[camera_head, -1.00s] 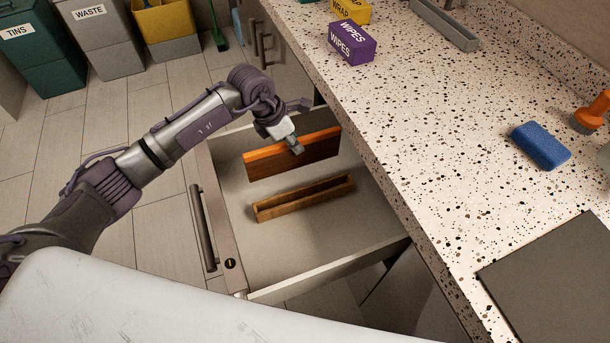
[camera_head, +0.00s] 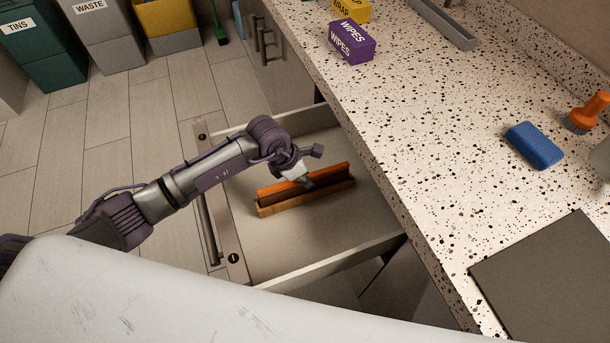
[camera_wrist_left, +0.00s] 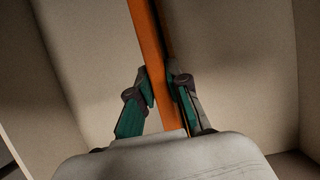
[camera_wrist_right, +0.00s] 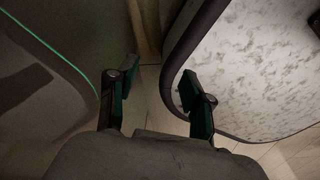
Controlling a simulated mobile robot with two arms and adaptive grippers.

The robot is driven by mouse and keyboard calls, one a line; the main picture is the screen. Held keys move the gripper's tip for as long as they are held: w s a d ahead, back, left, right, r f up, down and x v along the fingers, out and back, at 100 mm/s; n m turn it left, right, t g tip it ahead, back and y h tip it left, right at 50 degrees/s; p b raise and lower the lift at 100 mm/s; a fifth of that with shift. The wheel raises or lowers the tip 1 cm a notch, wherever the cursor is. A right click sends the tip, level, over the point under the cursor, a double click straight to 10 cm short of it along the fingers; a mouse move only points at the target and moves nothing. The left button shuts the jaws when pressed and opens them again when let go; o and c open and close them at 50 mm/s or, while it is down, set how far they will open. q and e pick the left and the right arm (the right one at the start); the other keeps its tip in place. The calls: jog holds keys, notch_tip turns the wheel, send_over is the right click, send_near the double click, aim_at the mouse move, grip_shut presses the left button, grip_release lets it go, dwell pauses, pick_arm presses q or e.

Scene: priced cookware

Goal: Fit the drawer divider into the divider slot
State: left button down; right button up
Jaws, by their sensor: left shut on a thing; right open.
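The drawer divider (camera_head: 330,174) is an orange-brown wooden board. My left gripper (camera_head: 306,183) is shut on its top edge. In the left wrist view the divider (camera_wrist_left: 150,55) runs between the two fingers (camera_wrist_left: 163,92). The divider slot (camera_head: 290,205) is a lighter wooden channel on the floor of the open drawer. The divider stands upright, in line with the slot and at it; its lower edge is hidden, so I cannot tell how deep it sits. My right gripper (camera_wrist_right: 158,92) shows only in its own wrist view, open and empty.
The open drawer (camera_head: 330,270) has low walls and a bar handle (camera_head: 208,230) on its front. The speckled counter (camera_head: 430,130) borders it on the right, with a purple wipes box (camera_head: 352,42), a blue sponge (camera_head: 535,146) and a dark mat (camera_head: 550,280).

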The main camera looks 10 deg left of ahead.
pick_arm(q)
jog(key=shift+f, duration=0.1)
jog(key=c, duration=1.1)
grip_release()
jog(key=shift+c, duration=0.2)
pick_arm(e)
jog(key=shift+a+f, duration=0.15)
jog(key=shift+a, duration=0.15)
pick_arm(q)
jog(key=shift+a+r, duration=0.1)
jog(key=shift+r, duration=0.25)
jog(key=v, duration=1.1)
jog(key=shift+a+r+b, duration=0.15)
jog(key=shift+r+b, duration=0.1)
jog(key=shift+b, duration=0.2)
pick_arm(e)
jog(key=shift+d+f, duration=0.25)
jog(key=shift+f, duration=0.1)
pick_arm(q)
jog(key=shift+s, duration=0.2)
